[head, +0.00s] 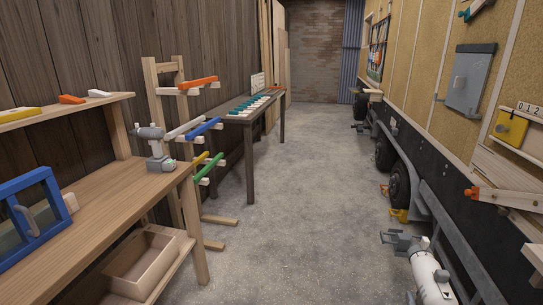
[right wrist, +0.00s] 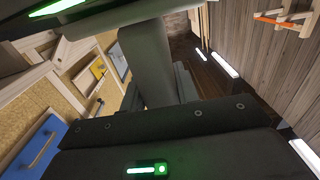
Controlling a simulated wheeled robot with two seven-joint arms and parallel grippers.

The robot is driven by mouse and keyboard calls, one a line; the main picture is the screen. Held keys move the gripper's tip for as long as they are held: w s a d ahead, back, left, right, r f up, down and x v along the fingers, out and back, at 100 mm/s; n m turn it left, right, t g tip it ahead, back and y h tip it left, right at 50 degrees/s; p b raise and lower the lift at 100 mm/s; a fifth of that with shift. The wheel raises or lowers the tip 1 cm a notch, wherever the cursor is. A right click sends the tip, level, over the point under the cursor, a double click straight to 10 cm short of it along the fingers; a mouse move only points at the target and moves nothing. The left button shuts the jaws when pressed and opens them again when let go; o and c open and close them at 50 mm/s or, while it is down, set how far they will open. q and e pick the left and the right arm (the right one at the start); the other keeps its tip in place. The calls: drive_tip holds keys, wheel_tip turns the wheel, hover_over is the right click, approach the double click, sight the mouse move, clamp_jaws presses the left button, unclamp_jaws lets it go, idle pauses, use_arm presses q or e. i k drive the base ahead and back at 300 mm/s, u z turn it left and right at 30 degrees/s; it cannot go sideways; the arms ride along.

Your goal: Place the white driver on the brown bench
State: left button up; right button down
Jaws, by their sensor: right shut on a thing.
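My right gripper (head: 394,240) is low at the right in the head view, over the floor beside the trailer. It is shut on a pale thing that I take for the white driver; its outline blends with the gripper and arm. The brown bench (head: 95,195) stands at the left, well apart from this gripper. A grey-white driver (head: 158,147) with green marks stands upright near its right end. The right wrist view is mostly filled by dark parts, and the fingertips cannot be made out there. My left gripper is not in view.
A blue-framed case (head: 38,218) stands on the near bench; an open wooden box (head: 143,262) sits below. A rack with coloured bars (head: 206,130) and a darker table (head: 252,116) stand beyond. Trailer wheels (head: 398,184) and a yellow chock (head: 399,214) line the right. The middle floor is clear.

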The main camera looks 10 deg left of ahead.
sight(133, 186)
drive_tip(key=i, duration=2.95)
drive_tip(key=u, duration=4.2)
